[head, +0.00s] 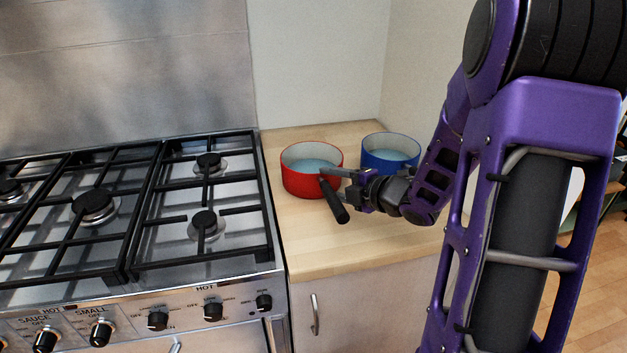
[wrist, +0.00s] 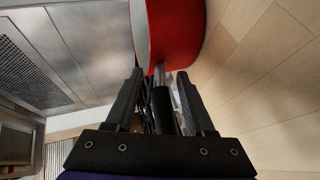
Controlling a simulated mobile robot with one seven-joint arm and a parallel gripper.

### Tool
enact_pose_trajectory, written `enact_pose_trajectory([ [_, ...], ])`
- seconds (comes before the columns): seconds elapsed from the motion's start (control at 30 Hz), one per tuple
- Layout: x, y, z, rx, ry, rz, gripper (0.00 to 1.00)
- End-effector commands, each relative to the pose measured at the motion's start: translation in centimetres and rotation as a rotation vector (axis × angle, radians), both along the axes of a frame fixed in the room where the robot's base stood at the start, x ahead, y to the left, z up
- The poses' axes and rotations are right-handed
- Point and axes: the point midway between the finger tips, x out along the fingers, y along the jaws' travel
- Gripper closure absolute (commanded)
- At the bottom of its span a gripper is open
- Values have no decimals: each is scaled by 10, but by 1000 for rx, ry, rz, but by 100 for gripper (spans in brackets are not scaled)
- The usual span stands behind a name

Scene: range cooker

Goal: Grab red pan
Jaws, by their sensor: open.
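The red pan (head: 301,183) stands on the wooden counter to the right of the hob, with a pale interior. Its black handle (head: 335,201) points toward the front of the counter. My gripper (head: 341,187) is open at the handle, to the right of the pan body. In the wrist view the red pan (wrist: 177,35) is at the top, beyond the fingers. Its dark handle (wrist: 163,105) runs down between the two open fingers of my gripper (wrist: 158,85). I cannot tell whether either finger touches the handle.
A blue pan (head: 385,160) stands behind my gripper, right of the red pan. The range cooker (head: 140,220) with black grates is at the left. The wooden counter (head: 345,248) is clear in front. A wall closes off the back.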

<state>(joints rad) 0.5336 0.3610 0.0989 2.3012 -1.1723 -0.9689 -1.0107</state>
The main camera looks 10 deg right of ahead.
Motion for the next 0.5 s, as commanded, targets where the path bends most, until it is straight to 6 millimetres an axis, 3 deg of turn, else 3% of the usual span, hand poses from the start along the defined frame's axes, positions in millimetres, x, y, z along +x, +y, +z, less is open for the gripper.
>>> enact_pose_trajectory([
  [0.3, 6, 4, -3, 0, 0, 0, 46],
  [0.5, 6, 3, -2, 0, 0, 0, 80],
])
